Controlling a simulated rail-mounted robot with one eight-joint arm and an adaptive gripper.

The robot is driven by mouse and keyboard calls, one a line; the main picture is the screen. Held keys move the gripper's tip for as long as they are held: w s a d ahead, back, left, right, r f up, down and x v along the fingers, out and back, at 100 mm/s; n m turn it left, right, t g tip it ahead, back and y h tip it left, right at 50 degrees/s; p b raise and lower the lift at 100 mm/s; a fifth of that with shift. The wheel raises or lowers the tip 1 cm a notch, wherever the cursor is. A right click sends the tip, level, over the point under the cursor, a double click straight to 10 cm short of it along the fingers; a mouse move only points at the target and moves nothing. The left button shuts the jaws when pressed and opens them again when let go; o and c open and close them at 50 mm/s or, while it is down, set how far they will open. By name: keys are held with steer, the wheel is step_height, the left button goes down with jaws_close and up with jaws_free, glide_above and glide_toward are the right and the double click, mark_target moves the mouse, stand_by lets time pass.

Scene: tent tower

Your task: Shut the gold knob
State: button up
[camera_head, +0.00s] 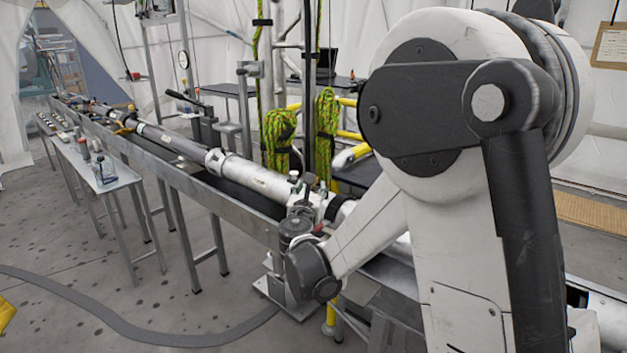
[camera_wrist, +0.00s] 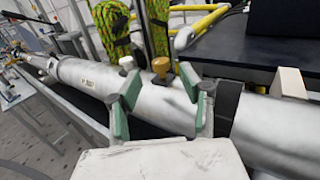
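The gold knob (camera_wrist: 162,67) stands upright on top of a silver metal pipe (camera_wrist: 85,78) in the wrist view. A similar white knob (camera_wrist: 127,63) stands to its left. My gripper (camera_wrist: 160,84) is open, its green-padded fingers spread left and right above the pipe. The gold knob shows between and just beyond the fingertips; I see no contact with it. In the head view my gripper (camera_head: 312,205) is low over the pipe (camera_head: 255,178), partly hidden by my arm. The gold knob is too small to make out surely there.
The pipe lies along a long metal rail frame (camera_head: 190,182). Green-yellow ropes (camera_head: 278,132) hang behind it, beside a yellow railing (camera_head: 350,157) and a black table (camera_wrist: 250,45). A narrow side table (camera_head: 105,178) holds small items at left. The front floor is mostly clear, with a grey hose.

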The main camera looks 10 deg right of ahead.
steer(key=shift+x, duration=3.2)
jaws_close()
